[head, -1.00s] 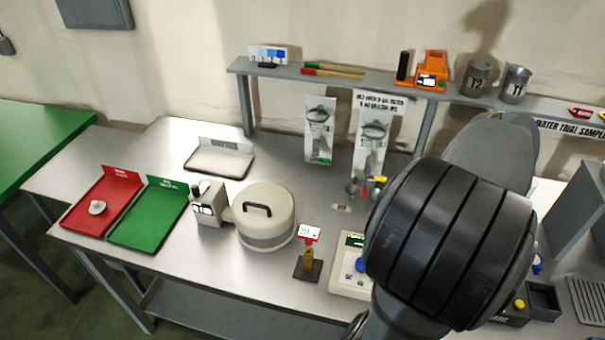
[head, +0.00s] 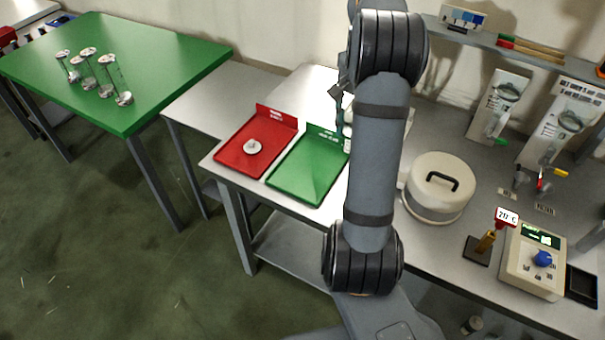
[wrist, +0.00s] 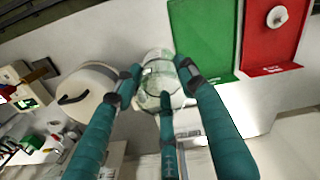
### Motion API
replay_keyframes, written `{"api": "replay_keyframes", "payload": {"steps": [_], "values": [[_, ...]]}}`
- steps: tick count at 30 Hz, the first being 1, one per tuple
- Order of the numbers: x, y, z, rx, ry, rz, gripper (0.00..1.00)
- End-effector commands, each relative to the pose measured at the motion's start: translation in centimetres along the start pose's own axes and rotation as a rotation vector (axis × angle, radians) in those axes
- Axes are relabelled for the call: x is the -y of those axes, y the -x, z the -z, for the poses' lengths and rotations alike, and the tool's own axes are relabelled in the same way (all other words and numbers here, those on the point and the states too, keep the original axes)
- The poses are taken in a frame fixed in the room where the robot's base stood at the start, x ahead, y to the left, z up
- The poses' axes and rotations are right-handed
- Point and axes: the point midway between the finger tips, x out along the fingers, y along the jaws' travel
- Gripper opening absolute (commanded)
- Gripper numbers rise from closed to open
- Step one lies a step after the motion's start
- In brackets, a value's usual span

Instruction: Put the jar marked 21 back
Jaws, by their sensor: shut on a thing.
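In the wrist view a clear glass jar (wrist: 157,82) is between the three teal fingers of my gripper (wrist: 160,77), which are closed on it. No number can be read on this jar. In the head view my gripper is mostly hidden behind my arm, near the back of the steel bench and beyond the green tray. Several clear glass jars with pale ends (head: 93,73) stand on the green table (head: 165,60) at the left of the head view; their markings are too small to read.
The red tray (head: 238,160) holds a small pale round piece (head: 252,147). The green tray (head: 305,180) looks empty. A cream lidded pot (head: 437,190), a small tagged stand (head: 477,250) and a cream control box (head: 530,270) stand to the right. Much of the green table is clear.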

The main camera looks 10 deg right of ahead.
Motion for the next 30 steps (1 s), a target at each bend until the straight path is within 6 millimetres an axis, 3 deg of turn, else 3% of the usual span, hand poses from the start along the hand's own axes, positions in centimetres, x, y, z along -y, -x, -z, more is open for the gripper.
{"api": "replay_keyframes", "payload": {"steps": [3,9,14,24,30], "values": [[-0.4,-2.9,4.1,0.003,-0.049,0.002,0.10],[-0.3,-5.5,7.5,0.000,-0.098,0.003,0.10],[1.1,-6.8,7.9,0.001,-0.107,0.003,0.10],[8.7,-11.2,7.0,0.002,-0.106,0.003,0.10],[11.1,-12.8,6.8,0.000,-0.110,0.003,0.10]]}}
